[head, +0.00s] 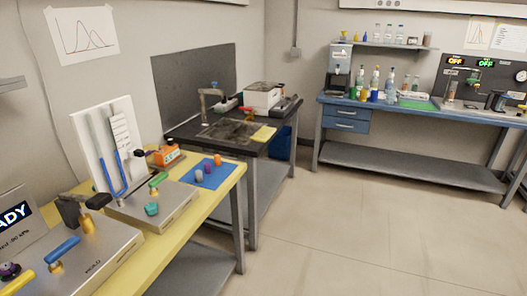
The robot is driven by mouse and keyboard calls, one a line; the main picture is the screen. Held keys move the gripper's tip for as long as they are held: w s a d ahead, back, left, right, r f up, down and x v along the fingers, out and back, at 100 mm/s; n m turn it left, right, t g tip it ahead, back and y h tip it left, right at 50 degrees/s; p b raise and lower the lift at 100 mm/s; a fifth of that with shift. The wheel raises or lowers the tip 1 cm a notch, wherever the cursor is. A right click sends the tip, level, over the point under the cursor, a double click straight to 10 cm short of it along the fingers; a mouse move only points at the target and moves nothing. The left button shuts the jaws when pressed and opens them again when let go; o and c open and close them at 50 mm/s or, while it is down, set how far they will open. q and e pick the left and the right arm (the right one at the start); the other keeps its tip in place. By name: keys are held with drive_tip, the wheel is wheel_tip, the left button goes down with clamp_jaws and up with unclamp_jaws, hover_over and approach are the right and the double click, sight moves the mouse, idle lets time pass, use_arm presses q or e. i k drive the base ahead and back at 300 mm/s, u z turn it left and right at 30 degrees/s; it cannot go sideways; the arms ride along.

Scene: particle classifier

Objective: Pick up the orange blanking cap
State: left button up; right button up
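The orange blanking cap (217,160) stands on a small blue mat (212,177) on the yellow bench, left of the picture's middle. It is the farthest of a short row of caps on the mat. A purple cap (208,168) and a pale lavender cap (199,176) stand nearer in the same row. Neither of my grippers shows in the head view.
Left of the mat stands a metal box (150,208) with green and teal fittings and a white panel with blue tubes. A nearer box (85,262) has colored handles. A dark sink bench (190,128) lies beyond. Floor (340,225) at right is clear.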

sight(217, 161)
drive_tip(key=z, duration=0.35)
drive_tip(key=i, duration=1.7)
drive_tip(key=u, duration=1.25)
drive_tip(key=i, duration=0.8)
drive_tip(key=u, duration=0.9)
